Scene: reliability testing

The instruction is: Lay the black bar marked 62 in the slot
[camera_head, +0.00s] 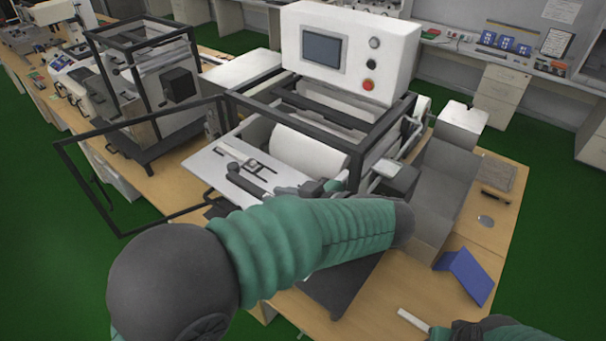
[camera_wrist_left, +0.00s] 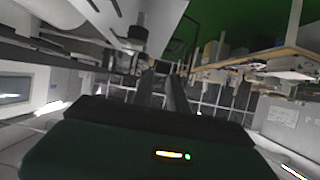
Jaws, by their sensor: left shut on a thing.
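My left gripper (camera_head: 250,180) is low over the white plate (camera_head: 212,168) at the front of the grey machine. Its dark fingers also show in the wrist view (camera_wrist_left: 161,88). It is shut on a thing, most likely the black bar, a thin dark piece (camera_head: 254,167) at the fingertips. The number 62 cannot be read. The slot cannot be clearly made out; a narrow light strip (camera_head: 232,152) lies on the plate beside the fingers. My green-sleeved left arm hides the plate's near side. My right gripper (camera_head: 468,331) is at the bottom edge, partly cut off.
The machine's black frame (camera_head: 380,137) and white roll (camera_head: 305,150) stand just behind the gripper. An open black-framed door (camera_head: 62,180) reaches out at left. A blue wedge (camera_head: 466,275) and a white strip (camera_head: 413,320) lie on the wooden table at right.

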